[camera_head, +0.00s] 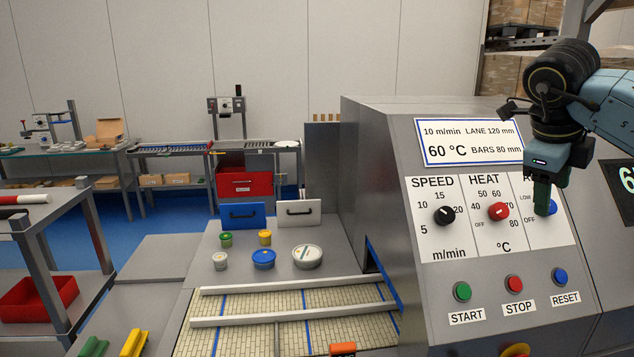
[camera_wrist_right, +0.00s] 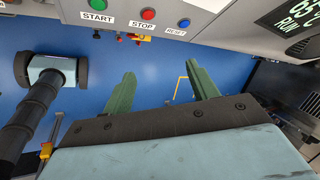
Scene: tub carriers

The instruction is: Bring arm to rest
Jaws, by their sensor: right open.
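My right gripper (camera_head: 543,198) is in front of the grey machine's sloped control panel (camera_head: 530,245), at the upper right of the head view. Its green fingers point down and cover part of the third dial, whose blue knob (camera_head: 551,208) shows beside them. In the right wrist view the two fingers of the gripper (camera_wrist_right: 160,75) stand apart with nothing between them, over blue floor. Whether the fingers touch the panel cannot be told. My left gripper is in neither view.
The panel has a black SPEED knob (camera_head: 444,215), a red HEAT knob (camera_head: 498,211) and START (camera_head: 462,291), STOP (camera_head: 514,283) and RESET (camera_head: 560,276) buttons. A lit display (camera_head: 625,180) is to the right. A belt with rails (camera_head: 290,313) and several small tubs lie left.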

